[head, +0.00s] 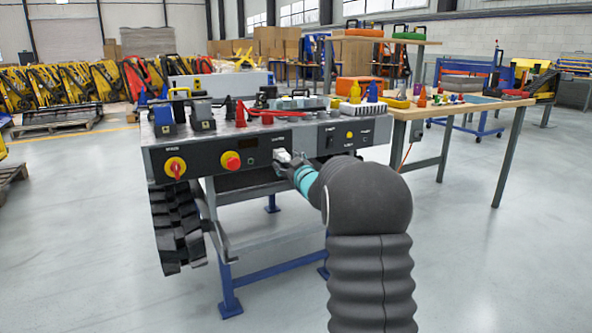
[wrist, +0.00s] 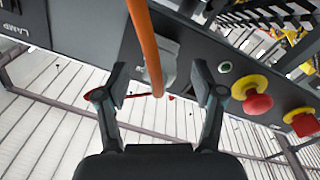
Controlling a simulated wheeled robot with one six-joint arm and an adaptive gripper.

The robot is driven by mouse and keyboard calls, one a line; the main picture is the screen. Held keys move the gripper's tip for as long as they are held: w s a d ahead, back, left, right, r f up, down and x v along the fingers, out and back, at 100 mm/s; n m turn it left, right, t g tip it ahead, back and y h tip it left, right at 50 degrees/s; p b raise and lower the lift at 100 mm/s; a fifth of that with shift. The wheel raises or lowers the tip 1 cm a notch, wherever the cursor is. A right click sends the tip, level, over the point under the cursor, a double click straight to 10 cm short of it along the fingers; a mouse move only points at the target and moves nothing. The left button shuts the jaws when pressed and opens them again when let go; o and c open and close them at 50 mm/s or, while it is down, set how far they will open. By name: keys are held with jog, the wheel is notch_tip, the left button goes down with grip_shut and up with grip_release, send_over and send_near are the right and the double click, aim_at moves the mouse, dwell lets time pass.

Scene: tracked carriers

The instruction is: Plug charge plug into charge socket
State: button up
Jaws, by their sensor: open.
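A light grey block (wrist: 168,62), which looks like the charge plug, is at the dark control panel (wrist: 88,28) in the wrist view. An orange cable (wrist: 145,40) runs down in front of it. My gripper (wrist: 159,78) is open, with one finger on each side of the grey block and cable, apart from both. In the head view my gripper (head: 291,166) is close to the panel front, by a pale block (head: 282,156). The charge socket's opening is hidden, and I cannot tell how far the plug sits in it.
A red button on yellow (head: 230,160) and a red-yellow rotary switch (head: 175,167) stand out left of my gripper in the head view. A black track (head: 177,228) hangs below. A wooden workbench (head: 445,110) stands behind right. The floor at right is clear.

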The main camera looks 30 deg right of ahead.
jog(key=s, duration=1)
jog(key=s+d+f+m+g+h, duration=0.2)
jog(key=f+g, duration=0.1)
jog(key=f, duration=0.3)
jog(key=s+d+f+m+g+h, duration=0.2)
jog(key=s+d+f+g, duration=0.1)
jog(key=f, duration=0.3)
jog(key=s+a+f+m+g+p, duration=0.1)
jog(key=s+a+f+m+g, duration=0.15)
jog(key=s+g, duration=0.45)
jog(key=s+a+r+g+y+p, duration=0.1)
jog(key=s+a+r+y+p, duration=0.1)
jog(key=s+a, duration=0.8)
jog(key=s+a+r+g+y+p, duration=0.1)
jog(key=s+a+r, duration=0.1)
jog(key=s+a, duration=0.75)
jog(key=s+a+r+n+t+y+p, duration=0.1)
jog(key=s+a+r+p, duration=0.1)
jog(key=s+a+r, duration=0.3)
jog(key=s+r, duration=0.2)
jog(key=s, duration=0.2)
jog(key=shift+a+t+p, duration=0.3)
jog(key=shift+t+p, duration=0.05)
jog(key=shift+t, duration=0.05)
jog(key=shift+n, duration=0.25)
